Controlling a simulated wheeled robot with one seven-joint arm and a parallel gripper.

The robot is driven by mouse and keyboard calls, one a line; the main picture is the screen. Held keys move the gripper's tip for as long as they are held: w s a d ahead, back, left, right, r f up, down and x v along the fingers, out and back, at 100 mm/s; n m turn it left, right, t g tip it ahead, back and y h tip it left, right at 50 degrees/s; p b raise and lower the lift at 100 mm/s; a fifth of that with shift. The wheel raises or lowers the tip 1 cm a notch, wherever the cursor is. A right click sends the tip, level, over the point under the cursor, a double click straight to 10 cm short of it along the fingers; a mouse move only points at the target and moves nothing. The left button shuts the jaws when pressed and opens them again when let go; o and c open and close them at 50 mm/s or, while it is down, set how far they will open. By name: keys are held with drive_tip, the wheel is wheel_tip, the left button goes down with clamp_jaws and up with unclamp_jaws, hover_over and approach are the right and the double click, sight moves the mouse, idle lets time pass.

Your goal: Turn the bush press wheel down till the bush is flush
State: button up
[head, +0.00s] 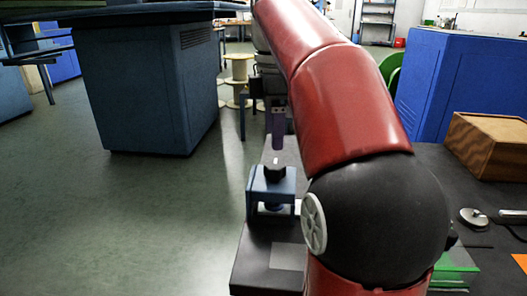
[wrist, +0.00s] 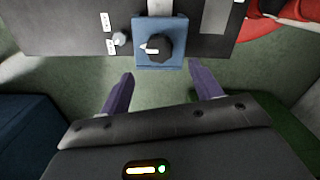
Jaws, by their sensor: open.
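The bush press (head: 258,195) is a small blue frame on the bench's near left part, with a dark wheel (head: 275,171) on top. In the wrist view the press (wrist: 172,22) shows from above, and its black wheel (wrist: 159,47) has a white pointer mark aimed left. My gripper (head: 278,143) is above the wheel in the head view, fingers pointing down. In the wrist view my gripper (wrist: 160,70) has its two purple fingers wide apart, empty, with the wheel beyond the tips. I cannot make out the bush or its height.
A small grey knob (wrist: 120,39) with white labels (wrist: 105,21) sits left of the press. A wooden box (head: 487,147) stands on the bench at right. A large blue-grey cabinet (head: 140,90) is at left, with open floor (head: 150,220) before it.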

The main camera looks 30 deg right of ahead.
sight(274, 165)
drive_tip(key=shift+d+f, duration=0.2)
wheel_tip(274, 165, down, 7)
drive_tip(key=shift+a+f+b, duration=0.1)
drive_tip(key=shift+b, duration=1.05)
drive_tip(key=c, duration=1)
